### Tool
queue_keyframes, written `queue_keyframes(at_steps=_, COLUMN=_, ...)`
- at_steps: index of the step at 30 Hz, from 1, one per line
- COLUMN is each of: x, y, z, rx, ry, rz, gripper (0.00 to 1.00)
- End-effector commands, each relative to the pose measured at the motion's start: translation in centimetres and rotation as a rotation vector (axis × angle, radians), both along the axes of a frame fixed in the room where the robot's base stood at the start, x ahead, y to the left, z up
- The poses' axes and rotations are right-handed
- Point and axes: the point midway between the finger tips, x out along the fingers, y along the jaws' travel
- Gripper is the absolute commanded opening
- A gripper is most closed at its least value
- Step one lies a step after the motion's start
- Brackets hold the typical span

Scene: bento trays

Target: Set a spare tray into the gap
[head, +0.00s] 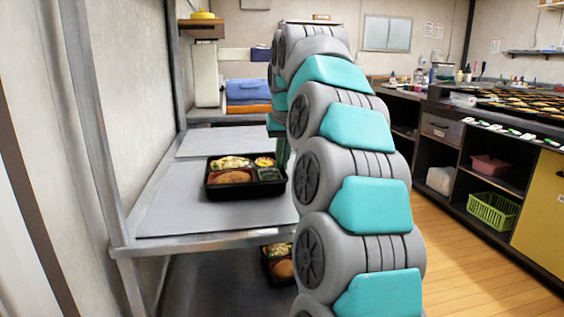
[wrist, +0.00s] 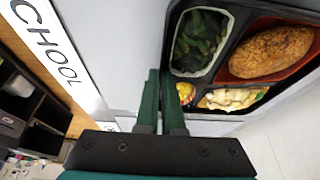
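A black bento tray (head: 246,190) with a brown fried piece, rice, greens and a yellow item is at the grey shelf's right edge in the head view. In the wrist view the tray (wrist: 226,52) fills the upper right. My gripper (wrist: 161,76) has its two green fingers close together at the tray's edge, seemingly shut on its wall. The fingertips are partly hidden there. In the head view my arm hides most of the gripper. I cannot tell whether the tray rests on the shelf. Another filled tray (head: 268,256) shows on the lower shelf, partly hidden by my arm.
The grey shelf top (head: 180,205) is bare left of the tray. Blue and orange stacked items (head: 248,97) stand behind. A label reading "CHOOL" (wrist: 45,35) shows in the wrist view. Across the wooden floor, a counter (head: 505,125) carries many trays. A green basket (head: 493,210) sits beneath.

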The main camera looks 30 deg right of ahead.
Motion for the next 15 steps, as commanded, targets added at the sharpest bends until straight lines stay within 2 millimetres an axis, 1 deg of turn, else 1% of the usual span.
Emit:
queue_keyframes(at_steps=2, x=-0.02, y=0.03, z=-0.32, rx=0.000, ry=0.000, rz=0.001, gripper=0.00)
queue_keyframes(at_steps=9, x=0.00, y=0.02, z=-0.32, rx=-0.001, ry=-0.002, rz=0.000, gripper=0.00)
queue_keyframes(at_steps=13, x=-0.02, y=0.02, z=-0.67, rx=0.000, ry=-0.001, rz=0.000, gripper=0.00)
queue_keyframes(at_steps=14, x=-0.02, y=0.01, z=-0.58, rx=0.000, ry=-0.001, rz=0.000, gripper=0.08)
queue_keyframes(at_steps=15, x=-0.02, y=0.01, z=-0.55, rx=0.000, ry=-0.001, rz=0.000, gripper=0.12)
